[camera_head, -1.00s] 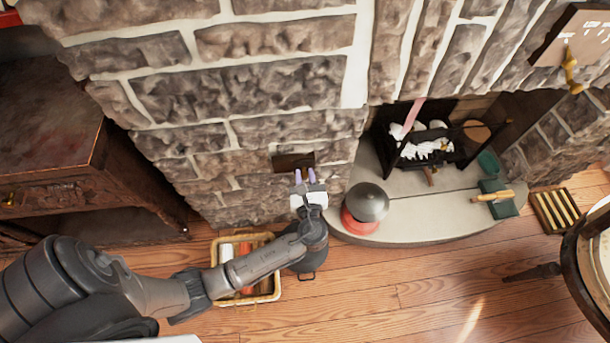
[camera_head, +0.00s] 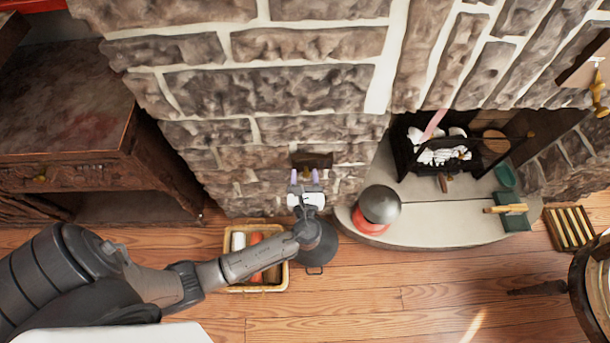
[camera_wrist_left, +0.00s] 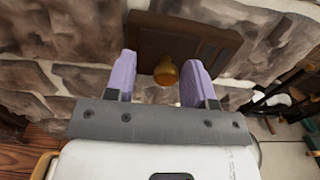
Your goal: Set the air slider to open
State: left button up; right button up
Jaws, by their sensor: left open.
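A dark brown wooden plate (camera_head: 318,161) is set low in the stone wall, left of the hearth; I take it to be the air slider. In the left wrist view the plate (camera_wrist_left: 205,47) fills the upper middle, with a round brass knob (camera_wrist_left: 165,70) at its lower front. My left gripper (camera_head: 304,177) is just in front of the plate, near its left end. In the wrist view its two purple fingers (camera_wrist_left: 159,78) are apart, with the knob between them, nearer the right finger. Contact with the knob is not visible. My right gripper is not in view.
A yellow basket (camera_head: 287,279) with rolled items and a dark bucket (camera_head: 318,250) stand on the floor beneath my left arm. A grey-and-red pot (camera_head: 380,206) stands on the hearth (camera_head: 430,225) to the right. A wooden cabinet (camera_head: 75,120) stands left.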

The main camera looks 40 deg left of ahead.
pick_arm(q)
jog(key=shift+d, duration=0.1)
jog(key=shift+s+d, duration=0.1)
jog(key=shift+d, duration=0.1)
jog(key=p+v, duration=0.5)
jog(key=v, duration=0.8)
jog(key=shift+s, duration=0.2)
